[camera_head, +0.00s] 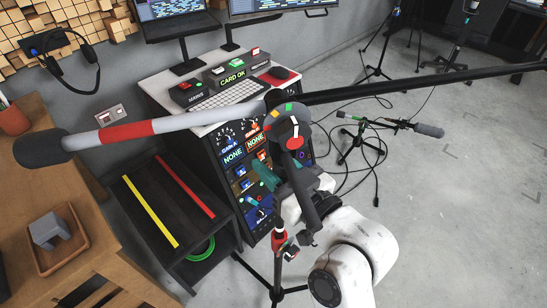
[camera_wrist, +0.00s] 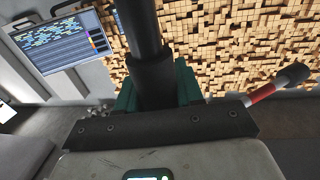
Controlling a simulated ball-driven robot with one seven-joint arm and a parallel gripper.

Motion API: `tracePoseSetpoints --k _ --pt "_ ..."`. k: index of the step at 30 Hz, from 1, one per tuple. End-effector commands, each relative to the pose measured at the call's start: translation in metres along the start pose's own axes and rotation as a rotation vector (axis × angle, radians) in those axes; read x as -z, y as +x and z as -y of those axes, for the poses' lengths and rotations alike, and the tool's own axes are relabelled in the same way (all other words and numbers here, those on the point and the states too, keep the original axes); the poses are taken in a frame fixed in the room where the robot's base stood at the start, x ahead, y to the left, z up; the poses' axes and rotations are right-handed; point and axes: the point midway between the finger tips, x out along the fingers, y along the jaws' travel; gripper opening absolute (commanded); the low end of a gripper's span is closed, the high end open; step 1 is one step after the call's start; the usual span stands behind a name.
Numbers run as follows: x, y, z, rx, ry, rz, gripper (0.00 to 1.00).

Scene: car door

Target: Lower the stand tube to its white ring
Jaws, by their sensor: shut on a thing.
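The stand tube is a dark upright tube in the middle of the head view; it also shows in the wrist view (camera_wrist: 145,40). My gripper (camera_head: 268,175) has teal fingers, which also show in the wrist view (camera_wrist: 158,88) on either side of the tube, shut on it. A boom lies across the top of the stand, with a white section (camera_head: 195,121), a red band (camera_head: 126,132) and a dark foam end (camera_head: 40,148). A red collar (camera_head: 279,239) sits low on the stand, above its tripod legs (camera_head: 277,291). I cannot make out the white ring on the tube.
A console (camera_head: 236,150) with lit panels and a keyboard stands close behind the stand. A black step with yellow and red strips (camera_head: 150,210) is at left, beside a wooden desk (camera_head: 75,190). Another microphone stand (camera_head: 360,135) and cables lie right. Open floor is at far right.

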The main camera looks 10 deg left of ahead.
Motion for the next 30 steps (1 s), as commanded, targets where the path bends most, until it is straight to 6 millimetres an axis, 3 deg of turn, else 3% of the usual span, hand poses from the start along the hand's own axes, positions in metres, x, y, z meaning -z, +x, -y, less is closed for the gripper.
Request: tracePoseSetpoints --k 1,6,20,21,27,30 --pt "-0.022 -0.001 -0.001 0.000 0.001 0.013 0.00" --pt "-0.043 -0.001 0.000 0.000 0.002 0.012 0.00" --pt "-0.048 -0.001 0.000 0.001 0.001 0.011 0.00" --pt "-0.048 -0.001 0.000 0.001 0.001 0.010 0.39" --pt "-0.046 -0.001 0.000 0.000 0.001 0.007 0.57" --pt "-0.046 0.000 0.000 0.000 0.001 0.005 0.57"
